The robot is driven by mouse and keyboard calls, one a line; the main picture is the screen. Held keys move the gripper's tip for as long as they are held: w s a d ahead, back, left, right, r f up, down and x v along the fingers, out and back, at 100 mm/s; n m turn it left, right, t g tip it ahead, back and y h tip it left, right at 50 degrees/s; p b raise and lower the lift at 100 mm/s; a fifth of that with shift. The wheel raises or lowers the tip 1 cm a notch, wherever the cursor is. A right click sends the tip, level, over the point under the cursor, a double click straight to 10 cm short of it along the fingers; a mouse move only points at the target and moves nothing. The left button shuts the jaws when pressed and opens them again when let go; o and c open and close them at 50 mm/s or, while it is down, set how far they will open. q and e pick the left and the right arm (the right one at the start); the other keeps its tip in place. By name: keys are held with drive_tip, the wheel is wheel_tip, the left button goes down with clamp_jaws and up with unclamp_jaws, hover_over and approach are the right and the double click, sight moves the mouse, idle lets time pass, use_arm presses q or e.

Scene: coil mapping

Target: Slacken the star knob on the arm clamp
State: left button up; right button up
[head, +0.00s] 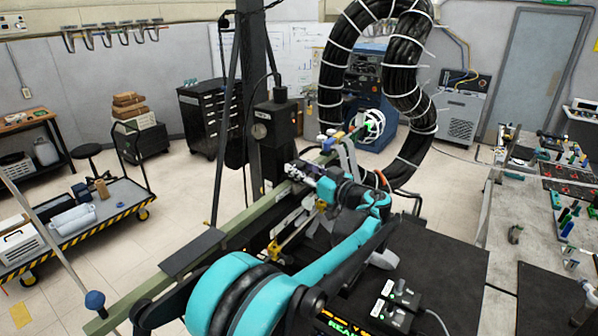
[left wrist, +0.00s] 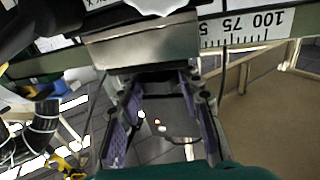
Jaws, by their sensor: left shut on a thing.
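My left gripper (head: 312,176) is at the olive beam (head: 232,228), beside the clamp (head: 296,171) on it. In the left wrist view the purple-padded fingers of my left gripper (left wrist: 160,85) stand apart, with their tips under a grey metal block (left wrist: 145,44) of the clamp. A dark part (left wrist: 152,71) lies between the tips; it appears to be the star knob, and the gripper is shut on it. The knob's lobes are mostly hidden. A white scale (left wrist: 245,27) with black figures runs along the beam. My right gripper is not in view.
A dark upright column (head: 258,60) stands behind the beam. A thick black cable loop (head: 415,75) hangs behind the clamp. A yellow-striped cart (head: 75,230) is at left. A workbench (head: 490,225) with tools is at right. Open floor lies between cart and column.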

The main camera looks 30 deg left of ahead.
sight(303, 164)
use_arm(q)
drive_tip(key=n+g, duration=0.1)
drive_tip(key=g, duration=0.1)
drive_tip(key=n+g, duration=0.2)
drive_tip(key=g, duration=0.1)
drive_tip(key=shift+w+r+n+g+y, duration=0.1)
drive_tip(key=shift+w+n+g+y, duration=0.2)
drive_tip(key=shift+w+y, duration=0.1)
drive_tip(key=shift+w+n+g+h+p, duration=0.15)
drive_tip(key=shift+n+g+p, duration=0.3)
drive_tip(key=shift+n+g, duration=0.65)
drive_tip(key=shift+s+n+g+h+p, duration=0.1)
drive_tip(key=shift+n+g+h+p, duration=0.3)
drive_tip(key=shift+g, duration=1.1)
drive_tip(key=shift+n, duration=0.3)
drive_tip(key=o, duration=1.2)
drive_tip(key=shift+d, duration=0.1)
wheel_tip(303, 164, up, 10)
drive_tip(key=shift+w, duration=0.1)
